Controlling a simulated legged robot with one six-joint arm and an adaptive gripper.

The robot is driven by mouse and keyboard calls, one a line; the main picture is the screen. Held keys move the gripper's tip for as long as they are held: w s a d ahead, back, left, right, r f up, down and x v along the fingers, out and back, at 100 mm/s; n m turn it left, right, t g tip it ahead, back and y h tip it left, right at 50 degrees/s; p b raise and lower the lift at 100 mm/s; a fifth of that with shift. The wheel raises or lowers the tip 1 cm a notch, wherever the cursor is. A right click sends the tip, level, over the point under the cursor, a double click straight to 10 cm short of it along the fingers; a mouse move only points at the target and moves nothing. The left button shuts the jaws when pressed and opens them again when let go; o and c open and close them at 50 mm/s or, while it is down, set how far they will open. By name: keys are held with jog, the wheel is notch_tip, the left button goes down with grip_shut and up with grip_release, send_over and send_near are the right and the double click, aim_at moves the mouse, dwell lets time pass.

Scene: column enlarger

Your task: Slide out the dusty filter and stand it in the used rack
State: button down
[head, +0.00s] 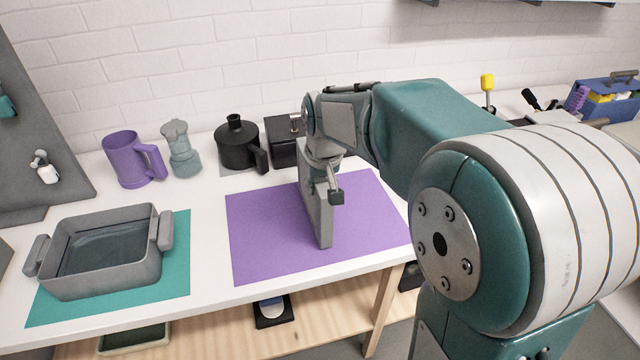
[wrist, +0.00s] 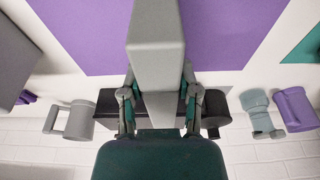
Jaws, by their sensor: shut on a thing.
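My gripper (head: 322,180) is shut on a grey, slab-like block (head: 324,222) over the purple mat. In the wrist view the block (wrist: 155,45) runs between the two fingers (wrist: 158,108) and extends toward the mat. The block looks upright in the head view. I cannot tell whether its lower end touches the mat. Nothing visible marks the block as a dusty filter. I cannot make out a used rack in either view.
A purple mat (head: 260,235) lies mid-table. A grey two-handled basin (head: 105,272) sits on a teal mat (head: 180,270) at left. Behind stand a purple mug (head: 125,160), a blue-grey pot (head: 180,150), a black lidded pot (head: 237,147) and a black box (head: 282,152).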

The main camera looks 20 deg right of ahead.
jog(key=shift+f, duration=0.5)
dwell(0.4)
jog(key=shift+c, duration=1.3)
grip_release()
jog(key=shift+r, duration=0.15)
jog(key=shift+v, duration=3.9)
